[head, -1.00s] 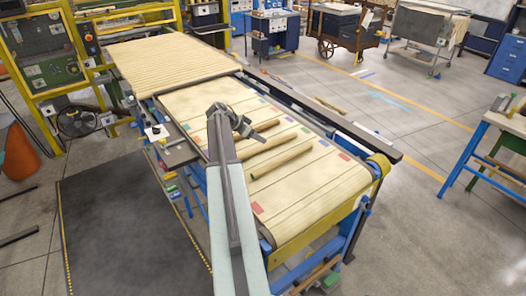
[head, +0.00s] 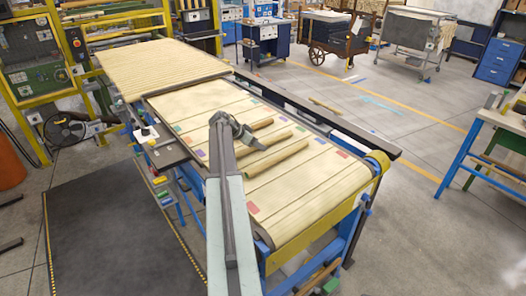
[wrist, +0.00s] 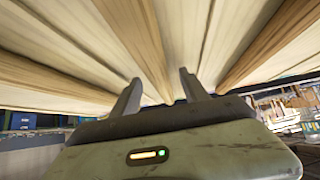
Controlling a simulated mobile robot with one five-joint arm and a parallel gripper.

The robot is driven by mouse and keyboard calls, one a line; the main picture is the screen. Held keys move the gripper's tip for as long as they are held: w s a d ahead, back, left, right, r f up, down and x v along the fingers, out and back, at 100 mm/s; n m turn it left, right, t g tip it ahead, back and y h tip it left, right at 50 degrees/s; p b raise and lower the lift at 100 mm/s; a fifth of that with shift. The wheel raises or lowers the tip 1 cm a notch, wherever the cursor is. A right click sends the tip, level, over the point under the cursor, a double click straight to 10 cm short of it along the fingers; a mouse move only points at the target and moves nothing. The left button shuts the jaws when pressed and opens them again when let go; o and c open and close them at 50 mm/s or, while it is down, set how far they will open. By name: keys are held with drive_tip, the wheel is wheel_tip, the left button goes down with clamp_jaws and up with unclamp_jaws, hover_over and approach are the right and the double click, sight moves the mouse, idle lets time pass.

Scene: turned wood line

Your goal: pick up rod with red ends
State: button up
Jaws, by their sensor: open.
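Three bare wooden rods lie slanted on the cream belt (head: 300,195). The nearest rod (head: 279,164) is lowest in the head view, with a middle rod (head: 276,139) and a far rod (head: 261,124) beyond it. I cannot make out red on any rod's own ends. Red patches mark the belt at its near left edge (head: 252,208) and right edge (head: 342,154). My gripper (head: 262,144) is open over the rods, by the middle one. In the wrist view, one rod (wrist: 144,42) runs toward the gap between my open jaws (wrist: 161,78); contact is unclear.
Green, blue and purple patches also line the belt edges. A dark rail (head: 330,122) runs along the belt's far side. A slatted feed table (head: 160,68) adjoins the belt's back end. A blue-legged bench (head: 500,135) stands right, with open floor between.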

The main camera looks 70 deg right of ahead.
drive_tip(key=shift+d+f, duration=0.1)
clamp_jaws()
